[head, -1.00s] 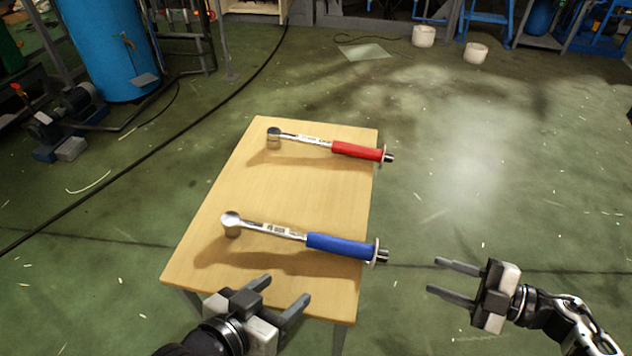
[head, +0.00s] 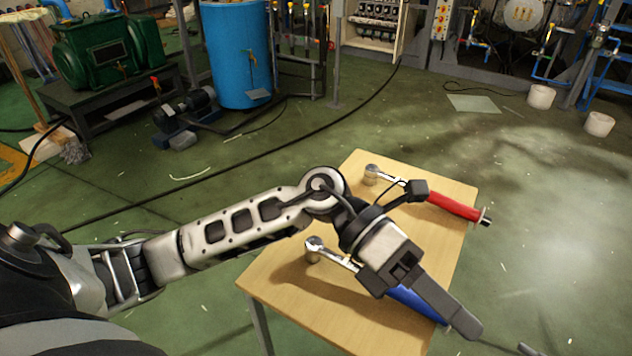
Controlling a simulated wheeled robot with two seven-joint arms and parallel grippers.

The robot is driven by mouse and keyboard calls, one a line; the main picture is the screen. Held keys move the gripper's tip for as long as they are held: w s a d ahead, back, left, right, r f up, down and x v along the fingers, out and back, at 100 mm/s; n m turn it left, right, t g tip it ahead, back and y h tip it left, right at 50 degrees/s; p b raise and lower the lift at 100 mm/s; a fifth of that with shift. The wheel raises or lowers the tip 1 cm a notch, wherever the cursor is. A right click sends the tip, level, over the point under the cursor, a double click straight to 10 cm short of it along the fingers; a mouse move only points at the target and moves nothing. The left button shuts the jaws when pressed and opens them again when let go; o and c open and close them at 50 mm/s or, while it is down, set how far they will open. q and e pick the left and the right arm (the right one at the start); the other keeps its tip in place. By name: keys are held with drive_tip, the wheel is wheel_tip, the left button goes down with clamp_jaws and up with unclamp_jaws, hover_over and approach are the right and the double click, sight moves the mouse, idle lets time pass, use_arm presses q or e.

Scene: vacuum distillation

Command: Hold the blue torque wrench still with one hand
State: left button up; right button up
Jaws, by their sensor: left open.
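The blue torque wrench lies on the wooden table (head: 290,290). Its silver head (head: 314,246) shows left of my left gripper, and part of its blue handle (head: 408,298) shows below the gripper. My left gripper (head: 458,312) is open and hangs over the handle, hiding the middle of the wrench and much of the grip. One finger shows clearly, pointing down and right. I cannot tell whether it touches the wrench. A small dark tip at the bottom edge may be my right gripper (head: 526,349); its jaws are out of frame.
A red-handled torque wrench (head: 453,206) lies at the back of the table, partly behind my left wrist. A blue drum (head: 237,55), a pump (head: 184,115) and a green machine (head: 105,50) stand at the back left. Open floor lies to the right.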

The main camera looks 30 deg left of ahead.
use_arm(q)
drive_tip(key=w+a+f+m+y, duration=0.2)
drive_tip(key=a+f+y, duration=0.1)
drive_tip(key=a+y, duration=0.1)
drive_tip(key=n+t+y, duration=0.1)
drive_tip(key=t+y, duration=0.3)
drive_tip(key=y, duration=0.8)
approach(316, 243)
drive_tip(key=f, duration=1)
drive_tip(key=shift+w+a+f, duration=0.2)
drive_tip(key=shift+w+a, duration=0.2)
drive_tip(key=shift+r, duration=0.1)
clamp_jaws()
